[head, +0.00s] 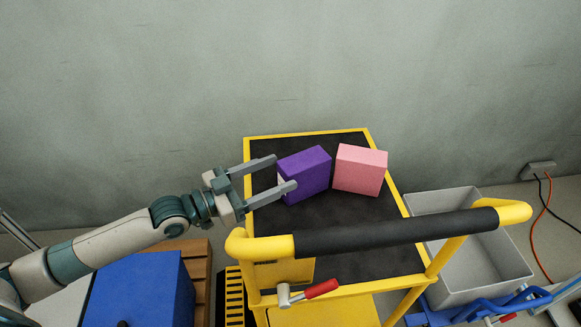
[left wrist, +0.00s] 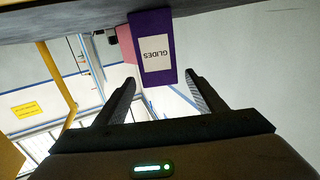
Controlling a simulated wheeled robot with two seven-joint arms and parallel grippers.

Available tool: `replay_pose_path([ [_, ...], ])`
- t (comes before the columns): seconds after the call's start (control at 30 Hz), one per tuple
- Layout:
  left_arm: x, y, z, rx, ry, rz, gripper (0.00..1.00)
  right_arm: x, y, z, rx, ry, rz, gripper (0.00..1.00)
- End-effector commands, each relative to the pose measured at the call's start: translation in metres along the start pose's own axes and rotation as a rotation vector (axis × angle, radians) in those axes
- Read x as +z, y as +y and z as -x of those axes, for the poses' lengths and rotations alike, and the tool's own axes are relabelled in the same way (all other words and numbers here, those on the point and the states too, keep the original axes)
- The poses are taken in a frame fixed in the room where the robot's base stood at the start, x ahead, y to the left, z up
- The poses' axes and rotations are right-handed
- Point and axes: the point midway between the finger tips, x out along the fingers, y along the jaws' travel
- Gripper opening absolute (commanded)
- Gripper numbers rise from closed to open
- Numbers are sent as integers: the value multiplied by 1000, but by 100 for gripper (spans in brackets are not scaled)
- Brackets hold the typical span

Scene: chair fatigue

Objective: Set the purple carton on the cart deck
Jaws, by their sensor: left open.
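The purple carton (head: 306,174) stands on the black cart deck (head: 350,238), near its far left part. In the left wrist view, which looks upside down, the purple carton (left wrist: 152,75) shows a white label reading GLIDES, with the deck (left wrist: 70,22) along the top. My left gripper (head: 285,172) is open at the carton's left end. The lower finger overlaps the carton's front in the head view; the upper fingertip is close to its left edge. In the wrist view the fingers (left wrist: 160,82) are spread with nothing clamped between them. My right gripper is not in view.
A pink box (head: 360,170) stands just right of the carton on the deck. The yellow cart handle with its black grip (head: 390,233) crosses the near side. A grey bin (head: 440,200) is right of the cart; a blue box (head: 140,290) is at lower left. The near deck is clear.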

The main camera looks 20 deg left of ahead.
Motion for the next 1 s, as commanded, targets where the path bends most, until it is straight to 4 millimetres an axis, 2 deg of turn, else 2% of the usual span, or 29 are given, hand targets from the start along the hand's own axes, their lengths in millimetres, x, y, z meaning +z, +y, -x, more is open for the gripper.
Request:
replay_pose_path([
  [0.1, 1, 0, 18, 1, -4, 0, 64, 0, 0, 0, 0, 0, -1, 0],
  [0.3, 0, 0, 36, 1, -1, 0, 64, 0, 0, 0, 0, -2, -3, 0],
  [1.0, 0, 0, 39, 1, 1, 1, 64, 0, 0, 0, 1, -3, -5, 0],
])
